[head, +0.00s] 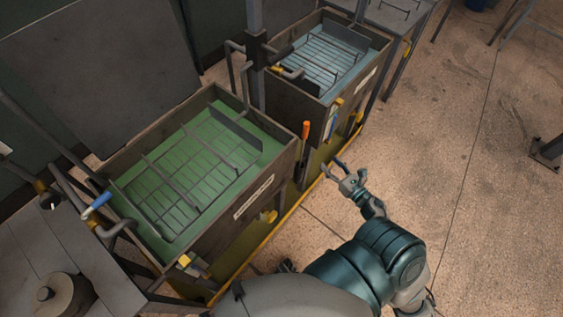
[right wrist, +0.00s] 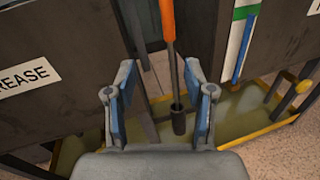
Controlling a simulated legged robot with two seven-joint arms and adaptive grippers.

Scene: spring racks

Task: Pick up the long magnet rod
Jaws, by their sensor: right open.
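The long magnet rod has an orange handle (head: 305,131) and a thin dark shaft. It stands upright in the gap between the two wash tanks in the head view. In the right wrist view its orange handle (right wrist: 168,20) is at the top, and the shaft runs down to a dark cylindrical end (right wrist: 178,120). My right gripper (head: 331,165) is open and empty, a little right of the rod in the head view. In the right wrist view its two fingers (right wrist: 160,76) are spread, with the shaft showing beyond and between them. My left gripper is not seen.
A tank with green liquid (head: 218,222) stands at left, and one with bluish liquid (head: 372,82) behind. A yellow-rimmed drip tray (head: 236,270) runs along their base. A green, white and blue strip (right wrist: 240,40) is right of the rod.

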